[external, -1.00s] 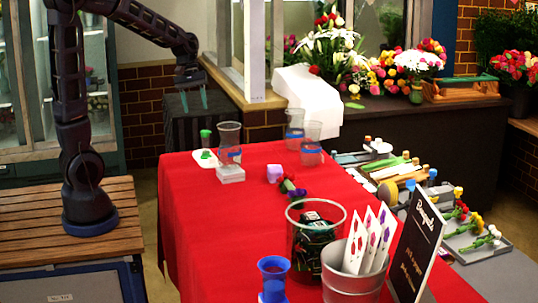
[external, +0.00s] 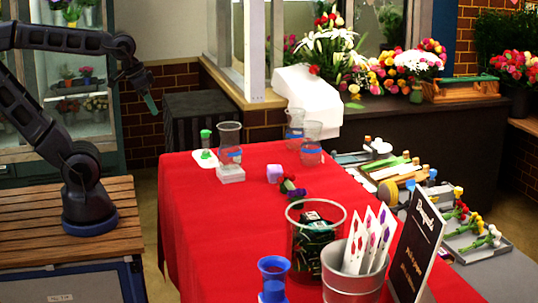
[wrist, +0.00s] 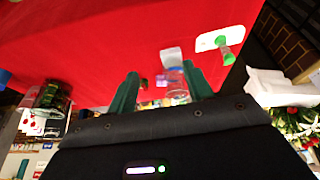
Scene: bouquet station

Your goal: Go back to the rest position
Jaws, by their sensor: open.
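My gripper (external: 151,101) hangs in the air left of the red table's far end, in front of the brick wall. It points down and holds nothing. In the wrist view my gripper's (wrist: 159,80) two green fingers are spread apart. Between them, farther off, the view shows a clear glass (wrist: 177,88) and a white block (wrist: 171,57) on the red cloth.
A dark box (external: 200,118) stands behind.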

